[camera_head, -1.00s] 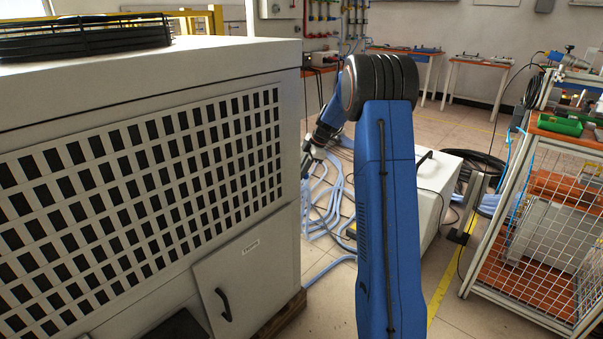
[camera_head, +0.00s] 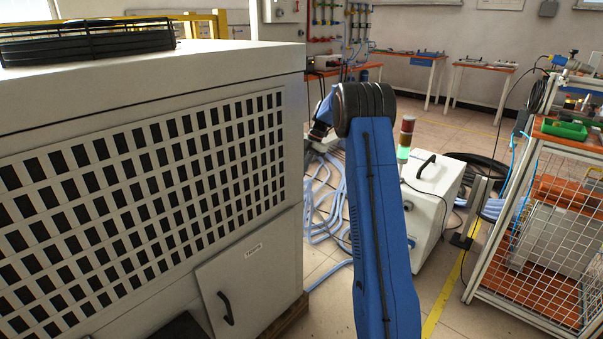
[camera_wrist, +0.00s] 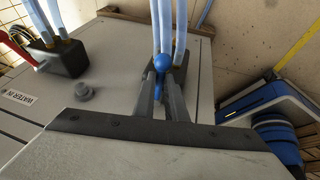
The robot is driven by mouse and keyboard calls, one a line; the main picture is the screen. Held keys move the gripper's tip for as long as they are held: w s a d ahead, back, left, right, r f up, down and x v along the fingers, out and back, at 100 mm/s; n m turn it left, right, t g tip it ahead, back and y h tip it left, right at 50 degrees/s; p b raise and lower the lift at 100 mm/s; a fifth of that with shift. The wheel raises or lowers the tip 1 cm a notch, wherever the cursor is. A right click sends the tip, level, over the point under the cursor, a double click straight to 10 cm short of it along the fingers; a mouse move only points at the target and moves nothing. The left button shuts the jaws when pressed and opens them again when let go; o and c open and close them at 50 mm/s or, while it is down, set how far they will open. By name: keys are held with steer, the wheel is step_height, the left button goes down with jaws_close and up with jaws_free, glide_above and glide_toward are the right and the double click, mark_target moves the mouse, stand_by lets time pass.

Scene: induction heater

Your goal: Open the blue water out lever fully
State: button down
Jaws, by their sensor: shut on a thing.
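In the wrist view, my gripper (camera_wrist: 163,93) reaches over a light grey panel, with its two dark fingers close together. The blue lever (camera_wrist: 162,62), with a round blue knob, is at the fingertips, and a bit of blue shows between the fingers. The fingers are shut on it. Pale blue hoses run up just behind the knob, and the lever's base is hidden by the fingers and hoses. In the head view, my gripper and the lever are hidden behind my arm and the large cabinet.
A red lever (camera_wrist: 20,46) and a black hose block (camera_wrist: 58,57) are at the left of the wrist view, near a "WATER IN" label (camera_wrist: 22,98). The large grey cabinet (camera_head: 150,90) fills the head view's left. A white box (camera_head: 432,200) and loose hoses (camera_head: 325,200) stand beyond my arm.

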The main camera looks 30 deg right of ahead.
steer(key=shift+w+n, duration=0.2)
steer(key=shift+n, duration=0.1)
steer(key=c, duration=1.8)
jaws_free()
steer(key=w+v, duration=0.1)
steer(key=v, duration=1.6)
steer(key=shift+s+r, duration=0.2)
steer(key=shift+s, duration=0.1)
steer(key=shift+d, duration=0.15)
